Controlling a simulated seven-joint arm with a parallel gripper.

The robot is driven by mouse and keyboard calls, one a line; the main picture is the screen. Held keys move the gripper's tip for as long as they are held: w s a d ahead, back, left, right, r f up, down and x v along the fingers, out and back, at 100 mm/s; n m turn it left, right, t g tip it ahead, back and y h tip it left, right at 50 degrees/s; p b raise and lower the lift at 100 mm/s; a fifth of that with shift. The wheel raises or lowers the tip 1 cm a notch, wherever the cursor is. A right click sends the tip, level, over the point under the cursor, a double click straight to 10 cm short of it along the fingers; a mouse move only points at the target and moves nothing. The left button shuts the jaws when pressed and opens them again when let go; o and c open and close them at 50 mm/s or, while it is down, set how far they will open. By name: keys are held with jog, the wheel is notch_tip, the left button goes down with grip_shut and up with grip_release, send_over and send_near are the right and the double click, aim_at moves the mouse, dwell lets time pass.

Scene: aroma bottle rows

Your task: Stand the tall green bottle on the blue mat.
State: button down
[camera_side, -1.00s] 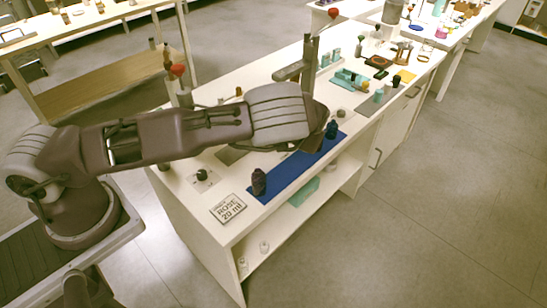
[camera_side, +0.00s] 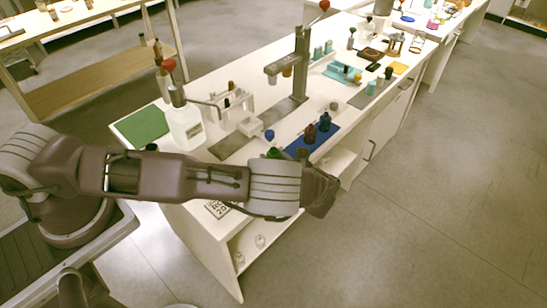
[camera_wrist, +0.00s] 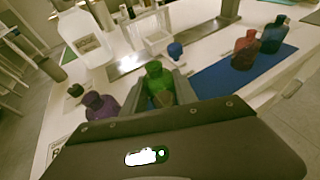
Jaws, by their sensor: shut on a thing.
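The green bottle (camera_wrist: 155,78) stands between my gripper's jaws in the wrist view; its lower part is hidden by the gripper. In the side view only a bit of the green bottle (camera_side: 273,153) shows above my arm. My gripper (camera_wrist: 162,98) is shut on it; in the side view the wrist hides the jaws. The blue mat (camera_wrist: 212,80) lies just right of the bottle in the wrist view and behind my wrist in the side view (camera_side: 294,150). I cannot tell whether the green bottle touches a surface.
A red-brown bottle (camera_wrist: 244,48) and a blue bottle (camera_wrist: 272,36) stand at the mat's far end. A purple bottle (camera_wrist: 100,106) stands left of the green one. A blue-topped item (camera_wrist: 175,51), a large white bottle (camera_wrist: 82,38) and a metal stand (camera_side: 300,65) are behind.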

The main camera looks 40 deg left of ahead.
jog(key=shift+f, duration=0.1)
jog(key=c, duration=1)
grip_release()
jog(key=shift+o, duration=0.2)
